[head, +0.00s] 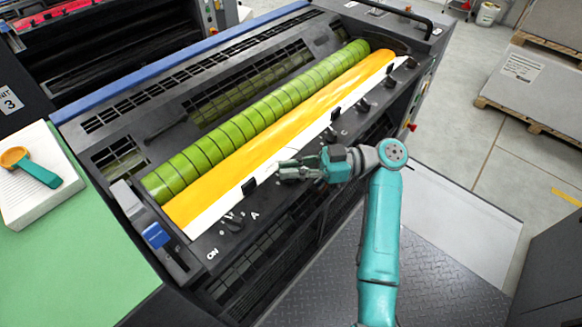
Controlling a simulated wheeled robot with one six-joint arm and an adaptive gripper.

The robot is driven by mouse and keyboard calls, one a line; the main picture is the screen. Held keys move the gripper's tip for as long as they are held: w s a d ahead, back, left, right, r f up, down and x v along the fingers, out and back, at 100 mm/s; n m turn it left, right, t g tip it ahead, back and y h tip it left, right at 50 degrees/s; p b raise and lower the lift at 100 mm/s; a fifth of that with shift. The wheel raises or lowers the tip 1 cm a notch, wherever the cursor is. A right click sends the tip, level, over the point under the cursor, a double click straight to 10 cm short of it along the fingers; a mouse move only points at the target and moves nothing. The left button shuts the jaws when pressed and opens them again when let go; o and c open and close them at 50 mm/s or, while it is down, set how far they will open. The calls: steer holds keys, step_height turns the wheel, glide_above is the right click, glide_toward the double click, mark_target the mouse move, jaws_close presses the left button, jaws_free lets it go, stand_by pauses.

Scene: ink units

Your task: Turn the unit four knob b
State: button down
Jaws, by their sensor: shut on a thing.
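The ink unit (105,150) has a green segmented roller, a yellow ink strip and a dark front rail with knobs. The rail shows the letters A and C; the place between them, where knob b sits, is covered by my gripper (283,170). My gripper reaches in from the right and is shut there on what appears to be knob b, which is hidden by the fingers. A black knob (330,134) is near the letter C.
More black knobs (363,105) line the rail toward the far right. A green table (85,265) at left holds a paper stack (75,188) with a teal-handled tool (38,170). The metal floor plate (420,285) is clear.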

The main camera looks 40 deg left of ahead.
steer(key=shift+f+n+g+h, duration=0.1)
steer(key=shift+n+g+h, duration=0.2)
steer(key=shift+h, duration=0.1)
steer(key=c, duration=1.2)
jaws_free()
step_height(320, 180, up, 10)
